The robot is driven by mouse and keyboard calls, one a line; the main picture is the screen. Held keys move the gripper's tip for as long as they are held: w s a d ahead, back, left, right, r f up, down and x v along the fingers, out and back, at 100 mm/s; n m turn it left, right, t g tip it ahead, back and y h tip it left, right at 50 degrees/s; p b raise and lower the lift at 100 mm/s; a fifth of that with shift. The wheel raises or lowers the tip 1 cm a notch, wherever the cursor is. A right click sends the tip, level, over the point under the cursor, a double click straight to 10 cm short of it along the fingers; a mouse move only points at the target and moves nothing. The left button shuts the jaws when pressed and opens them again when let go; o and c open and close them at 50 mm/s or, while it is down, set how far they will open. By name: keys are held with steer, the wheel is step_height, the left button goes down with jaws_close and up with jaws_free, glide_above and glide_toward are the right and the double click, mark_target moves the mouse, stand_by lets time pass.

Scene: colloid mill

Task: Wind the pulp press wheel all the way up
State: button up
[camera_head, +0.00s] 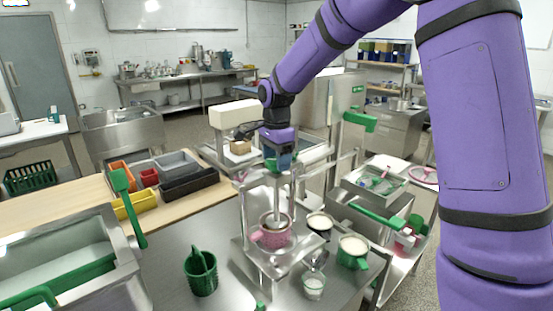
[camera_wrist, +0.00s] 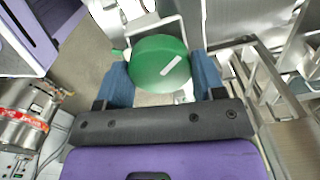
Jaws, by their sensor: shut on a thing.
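A steel press (camera_head: 262,190) stands on the steel bench, with an upright shaft at its middle. A pink pot (camera_head: 272,234) stands under the shaft. My gripper (camera_head: 279,160) reaches down to the top of the press and mostly hides what it holds there. In the wrist view, a round green wheel (camera_wrist: 158,62) with a white mark lies between the two blue fingers of my gripper (camera_wrist: 162,78). The fingers are shut on the wheel from both sides. How far the press is wound cannot be read clearly.
Coloured bins (camera_head: 136,203) sit on the wooden bench at left. A pink wheel (camera_head: 425,178) is at right.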

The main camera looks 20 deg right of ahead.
steer(key=n, duration=2)
steer(key=shift+n, duration=0.4)
steer(key=n, duration=0.3)
steer(key=shift+n, duration=2)
steer(key=o, duration=0.9)
steer(key=shift+r, duration=0.15)
